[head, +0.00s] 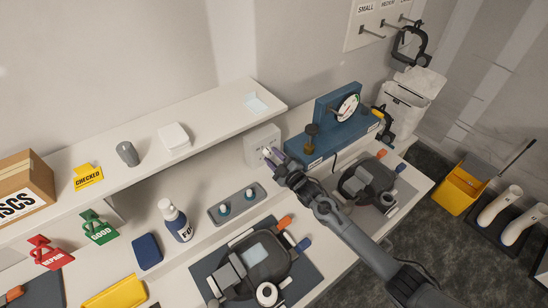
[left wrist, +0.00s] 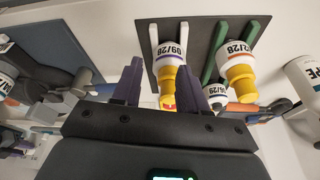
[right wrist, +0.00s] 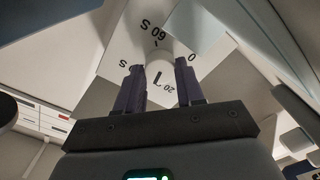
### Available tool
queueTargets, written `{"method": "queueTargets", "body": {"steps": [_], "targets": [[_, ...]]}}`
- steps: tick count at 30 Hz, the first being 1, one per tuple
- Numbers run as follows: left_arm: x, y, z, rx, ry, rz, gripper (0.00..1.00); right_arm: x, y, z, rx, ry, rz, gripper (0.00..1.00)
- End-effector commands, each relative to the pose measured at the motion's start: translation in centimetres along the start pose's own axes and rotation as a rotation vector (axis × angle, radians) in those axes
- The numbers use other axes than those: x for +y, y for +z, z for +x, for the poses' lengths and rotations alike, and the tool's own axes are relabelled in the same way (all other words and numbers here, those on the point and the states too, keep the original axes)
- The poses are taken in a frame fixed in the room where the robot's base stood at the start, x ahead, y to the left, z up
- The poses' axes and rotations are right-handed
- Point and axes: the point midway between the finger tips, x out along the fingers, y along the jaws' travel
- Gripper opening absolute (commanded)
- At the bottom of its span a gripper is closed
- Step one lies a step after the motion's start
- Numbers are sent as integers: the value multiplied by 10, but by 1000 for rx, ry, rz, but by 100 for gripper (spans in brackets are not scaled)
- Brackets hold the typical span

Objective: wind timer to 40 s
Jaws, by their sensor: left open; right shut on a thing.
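The timer (head: 262,143) is a white box at the back of the bench, under the right end of the shelf. In the right wrist view its pale dial face (right wrist: 118,52) shows black marks including 60, 0 and 20. My right gripper (head: 271,155) reaches the front of the timer. Its fingers (right wrist: 158,75) are shut on the white knob (right wrist: 158,64), one on each side. A short black line shows on or just below the knob, near the 20. My left gripper (left wrist: 160,88) is open and empty in the left wrist view; it is outside the head view.
A blue stand with a round gauge (head: 347,108) is right of the timer. Dated bottles (left wrist: 168,62) in a rack are beyond my left fingers.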

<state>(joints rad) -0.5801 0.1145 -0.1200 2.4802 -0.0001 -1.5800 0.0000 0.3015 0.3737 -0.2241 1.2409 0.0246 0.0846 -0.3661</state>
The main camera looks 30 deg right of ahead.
Motion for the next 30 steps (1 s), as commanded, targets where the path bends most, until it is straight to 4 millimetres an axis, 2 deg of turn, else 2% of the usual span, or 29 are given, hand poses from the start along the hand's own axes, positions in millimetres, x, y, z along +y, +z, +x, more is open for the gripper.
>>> {"method": "queueTargets", "body": {"steps": [21,30], "targets": [[-3,-3,-12,-2,-7,9,43,1,-1,0,1,1,679,7],[-3,-5,-17,-2,-8,10,43,0,-1,0,1,0,917,7]]}}
